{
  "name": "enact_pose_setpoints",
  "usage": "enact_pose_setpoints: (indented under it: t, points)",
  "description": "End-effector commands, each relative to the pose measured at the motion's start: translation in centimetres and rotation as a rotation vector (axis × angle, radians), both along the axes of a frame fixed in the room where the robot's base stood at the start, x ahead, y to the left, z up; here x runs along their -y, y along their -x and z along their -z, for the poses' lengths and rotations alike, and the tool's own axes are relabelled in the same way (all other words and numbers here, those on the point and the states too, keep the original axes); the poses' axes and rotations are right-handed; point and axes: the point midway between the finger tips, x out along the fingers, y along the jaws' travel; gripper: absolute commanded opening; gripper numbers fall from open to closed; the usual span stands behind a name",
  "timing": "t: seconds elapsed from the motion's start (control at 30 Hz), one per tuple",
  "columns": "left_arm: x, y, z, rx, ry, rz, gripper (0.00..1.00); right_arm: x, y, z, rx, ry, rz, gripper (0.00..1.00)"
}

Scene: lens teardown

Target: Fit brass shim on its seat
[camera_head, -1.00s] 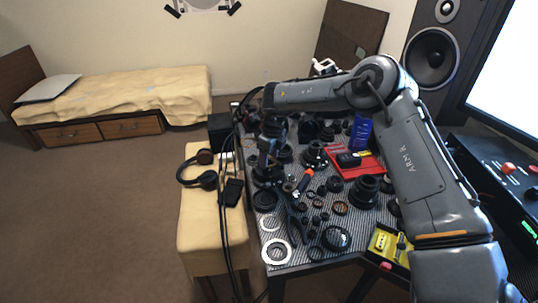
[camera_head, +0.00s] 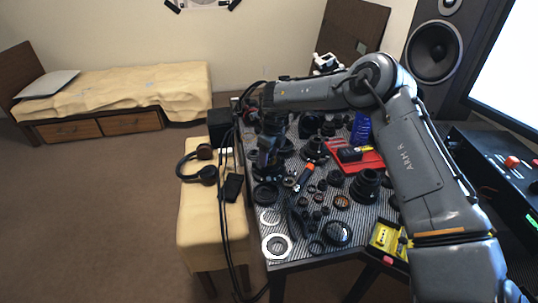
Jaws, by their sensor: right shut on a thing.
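My right gripper (camera_head: 266,166) points down over the left part of the table, among dark lens parts. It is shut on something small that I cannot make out. I cannot pick out the brass shim for certain; a brownish ring (camera_head: 341,201) lies on the mat to the right, apart from the gripper. A dark round lens part (camera_head: 268,174) stands at the gripper's tip; I cannot tell whether they touch or whether it is the seat. My left gripper is not in view.
A screwdriver with an orange-tipped handle (camera_head: 304,177) lies just right of the gripper. White rings (camera_head: 276,246) lie at the near left corner. A red tray (camera_head: 369,160) and a yellow box (camera_head: 384,238) are to the right. Several dark rings crowd the striped mat.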

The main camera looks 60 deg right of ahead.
Motion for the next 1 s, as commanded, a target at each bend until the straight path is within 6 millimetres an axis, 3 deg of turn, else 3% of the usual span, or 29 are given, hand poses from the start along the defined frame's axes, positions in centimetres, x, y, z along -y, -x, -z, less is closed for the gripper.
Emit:
enact_pose_setpoints:
  t: [1.0]
  points:
    - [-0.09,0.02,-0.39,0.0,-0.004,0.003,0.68,0.05,0.15,-0.36,-0.002,0.001,0.001,0.33]
